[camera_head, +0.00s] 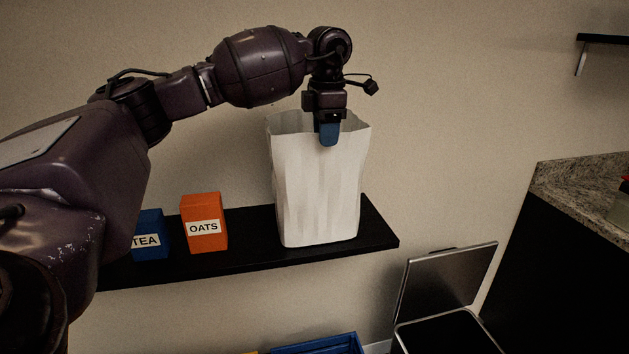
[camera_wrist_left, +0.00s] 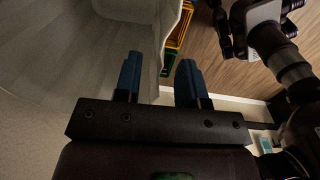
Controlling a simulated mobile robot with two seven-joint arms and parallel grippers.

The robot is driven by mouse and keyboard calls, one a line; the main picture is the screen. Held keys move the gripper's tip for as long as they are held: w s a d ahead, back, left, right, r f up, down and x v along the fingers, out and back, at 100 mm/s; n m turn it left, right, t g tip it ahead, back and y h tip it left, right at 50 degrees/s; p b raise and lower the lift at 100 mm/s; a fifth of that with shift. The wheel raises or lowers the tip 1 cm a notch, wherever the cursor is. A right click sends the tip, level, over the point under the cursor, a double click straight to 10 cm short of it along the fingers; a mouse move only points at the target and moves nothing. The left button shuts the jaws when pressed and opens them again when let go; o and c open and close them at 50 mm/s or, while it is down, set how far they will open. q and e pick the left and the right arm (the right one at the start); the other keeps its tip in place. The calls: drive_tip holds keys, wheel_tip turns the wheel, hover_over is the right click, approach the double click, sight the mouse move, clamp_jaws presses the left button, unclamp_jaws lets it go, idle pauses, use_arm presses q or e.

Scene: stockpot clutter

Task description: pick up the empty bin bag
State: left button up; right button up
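The white bin bag (camera_head: 318,190) stands upright and open-topped on a black shelf (camera_head: 378,232) in the head view. My left gripper (camera_head: 328,138) points down at the bag's near rim, with one blue finger in front of the bag's near wall. In the left wrist view the two blue fingers of the left gripper (camera_wrist_left: 159,78) are apart. The pale bag (camera_wrist_left: 55,45) fills the left side there, and its edge runs down into the gap between the fingers. I cannot tell whether a finger touches it.
An orange OATS box (camera_head: 203,222) and a blue TEA box (camera_head: 151,236) stand left of the bag on the shelf. Below are a metal bin with its lid raised (camera_head: 447,280) and a blue crate (camera_head: 325,345). A stone-topped counter (camera_head: 585,185) is at right.

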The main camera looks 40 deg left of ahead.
sight(315, 176)
use_arm(q)
drive_tip(key=shift+w+d+f, duration=0.1)
drive_tip(key=shift+f, duration=0.5)
drive_tip(key=shift+w+d+f, duration=0.1)
drive_tip(key=shift+f, duration=1.15)
drive_tip(key=shift+c, duration=0.3)
clamp_jaws()
